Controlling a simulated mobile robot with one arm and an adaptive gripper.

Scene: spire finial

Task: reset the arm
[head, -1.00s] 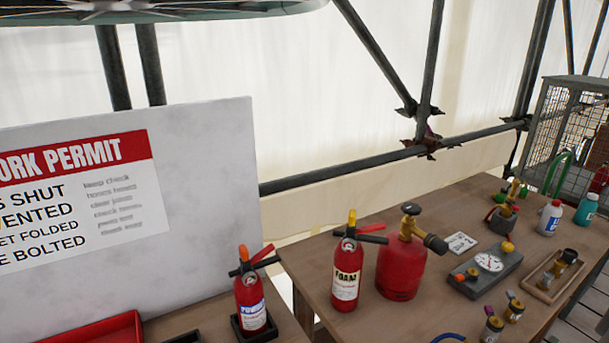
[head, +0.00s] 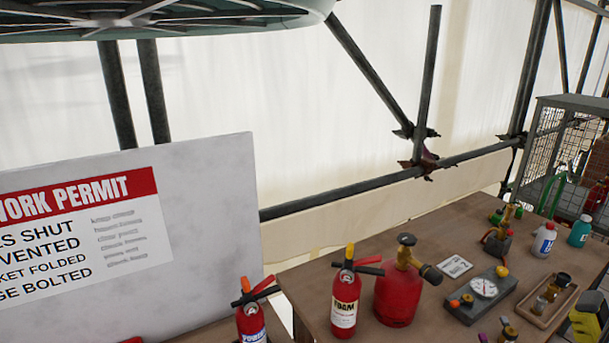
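No fingertips can be made out, so I cannot see whether my gripper is open or holds anything.
A wooden table (head: 450,225) carries a foam extinguisher (head: 345,300), a red gas canister (head: 398,295), a gauge block (head: 483,290), a small tray (head: 545,312) and bottles (head: 543,240). A permit board (head: 215,230) stands left, another extinguisher (head: 251,322) before it. A mesh cage (head: 560,150) stands behind.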

